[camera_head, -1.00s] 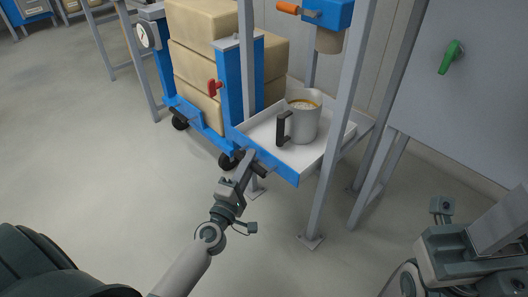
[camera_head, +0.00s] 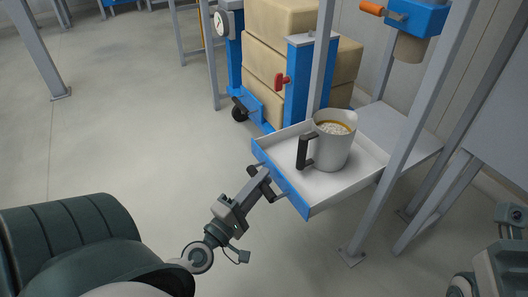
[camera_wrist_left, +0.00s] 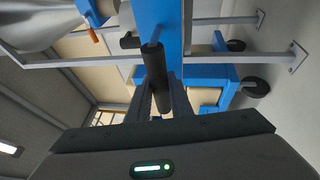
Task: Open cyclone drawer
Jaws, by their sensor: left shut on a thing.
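The cyclone drawer (camera_head: 365,168) is a white tray with a blue front, pulled out from a grey shelf in the head view. A grey jug (camera_head: 333,148) with a dark handle stands upright in it, with pale grainy contents under a brown rim. My left gripper (camera_head: 262,182) is shut on the black drawer handle at the blue front. In the left wrist view, the dark handle bar (camera_wrist_left: 153,60) lies between my fingers, with the blue front (camera_wrist_left: 172,22) beyond. Part of my right arm (camera_head: 502,270) shows at the right edge; its jaws are not clear.
Grey posts (camera_head: 405,125) stand beside the drawer. A blue unit with an orange handle (camera_head: 372,8) hangs above.

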